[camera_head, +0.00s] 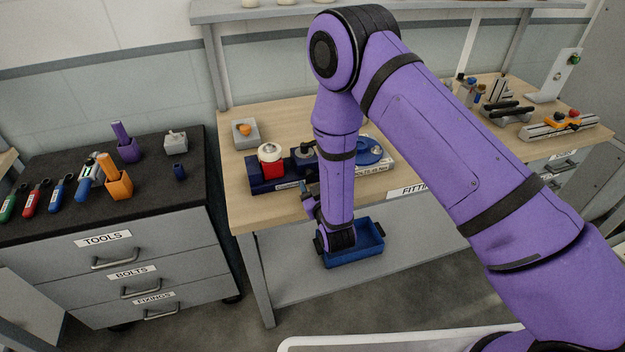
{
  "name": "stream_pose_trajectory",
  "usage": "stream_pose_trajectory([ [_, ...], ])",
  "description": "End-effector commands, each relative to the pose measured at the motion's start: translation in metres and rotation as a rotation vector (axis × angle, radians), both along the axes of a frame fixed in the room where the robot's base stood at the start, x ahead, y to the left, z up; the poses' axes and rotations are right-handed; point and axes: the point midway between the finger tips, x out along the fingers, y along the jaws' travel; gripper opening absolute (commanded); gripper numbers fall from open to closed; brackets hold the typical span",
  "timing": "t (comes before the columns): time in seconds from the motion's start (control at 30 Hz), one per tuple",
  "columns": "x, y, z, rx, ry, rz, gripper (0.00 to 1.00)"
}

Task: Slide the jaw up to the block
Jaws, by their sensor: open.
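A long pale-grey fixture (545,131) lies on the right end of the wooden bench, with a yellow-orange piece (556,121) and a red knob on it. It looks like a vise or clamp; which part is the sliding jaw and which the block is too small to tell. My gripper (337,240) hangs at the low end of my purple arm, in front of the bench and over a blue bin, far left of the fixture. It is open; its fingertips are hard to make out, and nothing shows held in it.
The blue bin (370,247) sits below the bench top. A dark blue fixture (264,184) with a red block and white-topped part stands on the bench's left half. Black bars on grey supports (508,112) lie left of the vise-like fixture. A tool cabinet (110,262) stands left.

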Motion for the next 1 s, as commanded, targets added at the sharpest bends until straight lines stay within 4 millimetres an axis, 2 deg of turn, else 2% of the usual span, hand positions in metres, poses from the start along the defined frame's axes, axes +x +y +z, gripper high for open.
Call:
stream_pose_trajectory([
  [0.2,0.016,0.004,0.0,0.0,0.001,-0.001,0.54],
  [0.5,0.018,0.005,0.0,0.0,0.001,0.0,0.54],
  [0.57,0.018,0.005,0.0,0.0,0.001,0.0,0.42],
  [0.73,0.018,0.005,0.0,0.0,0.001,0.0,0.03],
  [0.77,0.018,0.005,0.0,0.0,0.001,0.0,0.0],
  [0.9,0.017,0.007,0.0,0.001,0.001,0.001,0.0],
  [1.0,0.014,0.018,0.0,0.002,0.001,0.004,0.0],
])
